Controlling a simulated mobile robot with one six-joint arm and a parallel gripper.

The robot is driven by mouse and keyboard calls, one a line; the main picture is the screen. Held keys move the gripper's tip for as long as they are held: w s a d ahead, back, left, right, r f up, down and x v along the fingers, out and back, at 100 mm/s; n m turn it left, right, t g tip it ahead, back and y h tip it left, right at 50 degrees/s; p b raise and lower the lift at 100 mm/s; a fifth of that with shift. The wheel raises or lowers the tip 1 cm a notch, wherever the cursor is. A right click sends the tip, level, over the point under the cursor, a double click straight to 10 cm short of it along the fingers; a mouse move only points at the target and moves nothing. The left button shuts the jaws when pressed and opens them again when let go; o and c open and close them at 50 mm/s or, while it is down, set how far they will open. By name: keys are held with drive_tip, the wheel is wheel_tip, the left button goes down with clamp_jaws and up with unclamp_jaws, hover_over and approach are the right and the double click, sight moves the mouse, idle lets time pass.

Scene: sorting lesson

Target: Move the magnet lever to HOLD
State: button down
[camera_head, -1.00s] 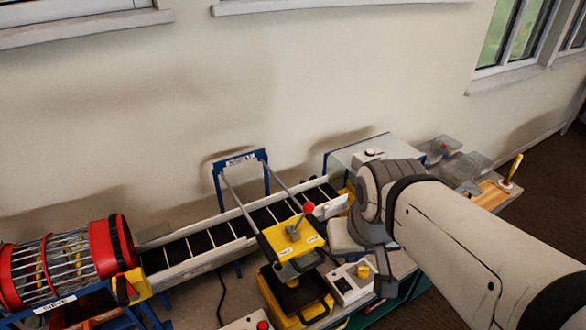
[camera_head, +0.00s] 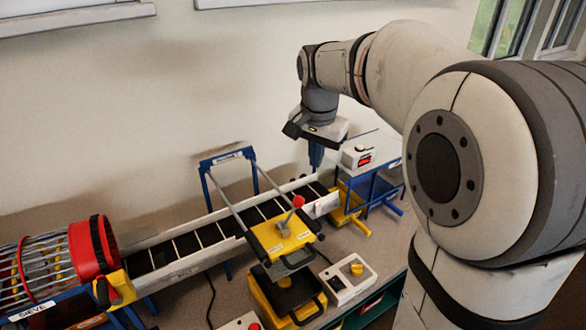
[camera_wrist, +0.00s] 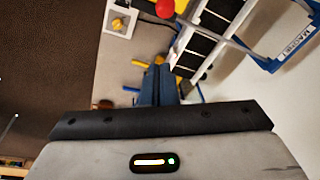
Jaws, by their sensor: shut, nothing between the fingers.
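The magnet lever (camera_head: 298,202) has a red knob on a grey stem and stands on the yellow magnet box (camera_head: 280,237). The stem leans toward the upper right. The labels on the box are too small to read, so I cannot tell which position it is in. My gripper (camera_head: 316,164) points down above the far right end of the conveyor, behind and to the right of the lever, apart from it. Its blue fingers (camera_wrist: 161,84) are shut and empty. The lever's red knob (camera_wrist: 165,8) is at the top edge in the wrist view.
The magnet box hangs on rails from a blue frame (camera_head: 207,165) over the conveyor (camera_head: 182,246). A black-topped yellow bin (camera_head: 286,293) is below. A white box with a yellow knob (camera_head: 348,276) stands to the right, the red sieve drum (camera_head: 88,250) at left.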

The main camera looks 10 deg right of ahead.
sight(291, 213)
drive_tip(key=shift+w+f+m, duration=0.1)
drive_tip(key=shift+w+m, duration=0.2)
drive_tip(key=shift+w, duration=0.6)
drive_tip(key=f, duration=0.3)
drive_tip(key=a+f+p, duration=0.1)
drive_tip(key=f, duration=0.2)
drive_tip(key=s+f+p, duration=0.1)
drive_tip(key=f, duration=0.2)
drive_tip(key=shift+a, duration=0.35)
drive_tip(key=shift+s+a+f, duration=0.1)
drive_tip(key=shift+a, duration=0.1)
